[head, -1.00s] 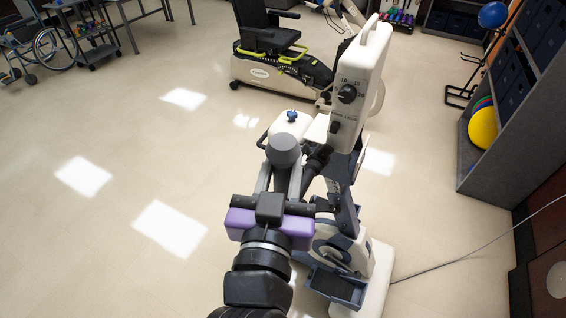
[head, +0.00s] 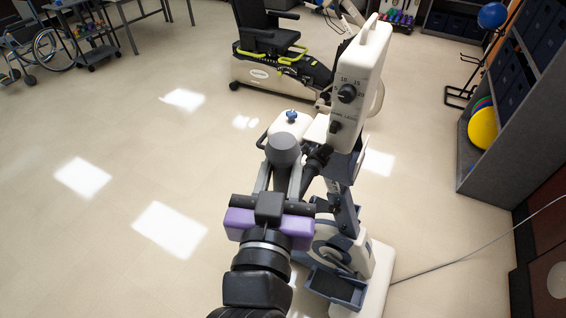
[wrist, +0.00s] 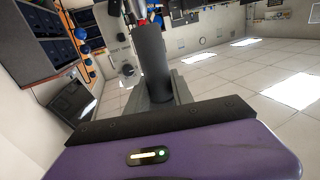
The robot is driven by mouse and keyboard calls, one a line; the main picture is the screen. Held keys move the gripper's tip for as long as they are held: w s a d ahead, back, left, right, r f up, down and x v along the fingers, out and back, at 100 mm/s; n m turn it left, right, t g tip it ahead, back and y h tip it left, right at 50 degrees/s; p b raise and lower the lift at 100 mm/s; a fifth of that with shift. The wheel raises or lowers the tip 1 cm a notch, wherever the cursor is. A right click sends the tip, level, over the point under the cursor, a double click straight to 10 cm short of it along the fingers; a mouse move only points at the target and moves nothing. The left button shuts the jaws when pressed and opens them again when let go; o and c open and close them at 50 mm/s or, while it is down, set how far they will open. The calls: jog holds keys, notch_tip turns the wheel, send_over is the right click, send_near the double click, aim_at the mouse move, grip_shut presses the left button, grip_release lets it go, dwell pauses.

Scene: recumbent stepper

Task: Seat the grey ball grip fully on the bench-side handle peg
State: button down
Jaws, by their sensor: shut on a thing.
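The grey ball grip (head: 284,150) is a rounded grey piece at the end of my gripper (head: 283,170), in the middle of the head view. My gripper's two grey fingers are shut on it, one on each side. In the wrist view the grip (wrist: 152,62) shows as a dark grey upright shape beyond the purple gripper body. A black handle bar (head: 317,160) of the white machine (head: 352,85) reaches the right side of the grip in the head view. The peg itself is hidden, so I cannot tell how far the grip sits on it.
A white seat-like part with a blue knob (head: 291,116) lies just behind the grip. The machine's upright panel stands close on the right, its base (head: 378,275) below. A recumbent stepper (head: 275,75) stands farther back.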

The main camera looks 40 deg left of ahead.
jog(key=shift+f+b, duration=2.85)
jog(key=shift+f, duration=0.15)
dwell(1.3)
dwell(0.8)
jog(key=c, duration=1)
grip_release()
jog(key=shift+b+v, duration=0.35)
jog(key=shift+v, duration=2.65)
jog(key=b, duration=0.2)
send_near(283, 190)
jog(key=shift+s+d+f, duration=0.2)
jog(key=shift+s+f, duration=0.35)
jog(key=shift+s+d+f, duration=0.2)
jog(key=shift+s+f, duration=0.3)
